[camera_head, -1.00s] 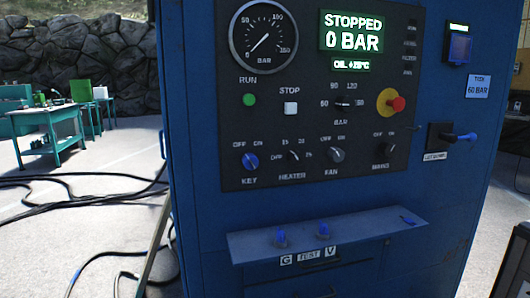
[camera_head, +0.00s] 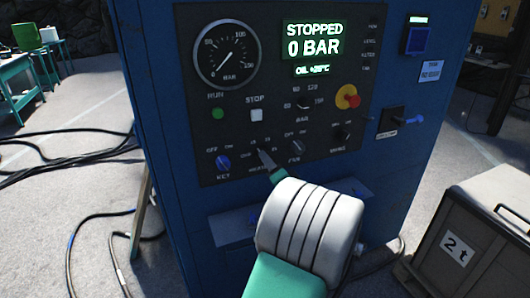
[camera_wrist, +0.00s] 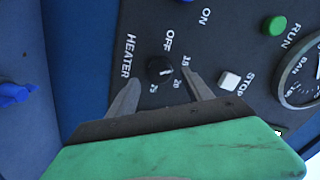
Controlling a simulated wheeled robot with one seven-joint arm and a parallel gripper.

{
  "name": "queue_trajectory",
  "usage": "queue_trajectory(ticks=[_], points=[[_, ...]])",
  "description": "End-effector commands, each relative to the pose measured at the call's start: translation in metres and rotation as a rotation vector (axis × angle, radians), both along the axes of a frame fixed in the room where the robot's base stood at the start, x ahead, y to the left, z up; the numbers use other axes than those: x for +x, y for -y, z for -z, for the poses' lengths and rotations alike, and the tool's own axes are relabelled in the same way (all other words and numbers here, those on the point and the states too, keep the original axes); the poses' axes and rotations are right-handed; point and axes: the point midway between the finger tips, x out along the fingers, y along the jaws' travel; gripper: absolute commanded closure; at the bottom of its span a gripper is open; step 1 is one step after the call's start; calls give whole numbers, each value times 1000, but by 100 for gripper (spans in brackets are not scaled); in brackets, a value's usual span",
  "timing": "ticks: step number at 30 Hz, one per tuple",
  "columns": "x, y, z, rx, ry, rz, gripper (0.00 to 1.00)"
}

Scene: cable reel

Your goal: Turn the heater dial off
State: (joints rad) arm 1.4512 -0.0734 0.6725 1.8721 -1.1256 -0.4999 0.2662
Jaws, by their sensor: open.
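The heater dial (camera_wrist: 160,70) is a small round black knob on the dark control panel. The wrist view shows OFF above it, 15 and 20 to its right, and 25 below. A small light mark shows on its face, seemingly on the side toward the numbers, but I cannot read its setting surely. In the wrist view my gripper (camera_wrist: 161,78) is open, one grey finger on each side of the dial. I see no clear contact.
The white STOP button (camera_wrist: 229,80) lies just beyond the right finger. The key dial (camera_head: 222,162) and fan dial (camera_head: 297,147) flank the heater. A shelf (camera_head: 237,223) juts out below the panel. A crate (camera_head: 480,235) stands at the right.

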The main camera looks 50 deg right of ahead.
Motion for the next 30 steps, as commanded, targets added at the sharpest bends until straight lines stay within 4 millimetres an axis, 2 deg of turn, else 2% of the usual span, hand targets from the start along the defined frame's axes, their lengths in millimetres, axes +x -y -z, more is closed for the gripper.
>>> queue_trajectory(ticks=[3,6,16,30], points=[[21,11,-1,-1,-2,-4,41],[32,18,-1,-1,-2,-3,41],[38,22,0,-2,-3,0,42],[38,21,0,-2,-3,-1,80]])
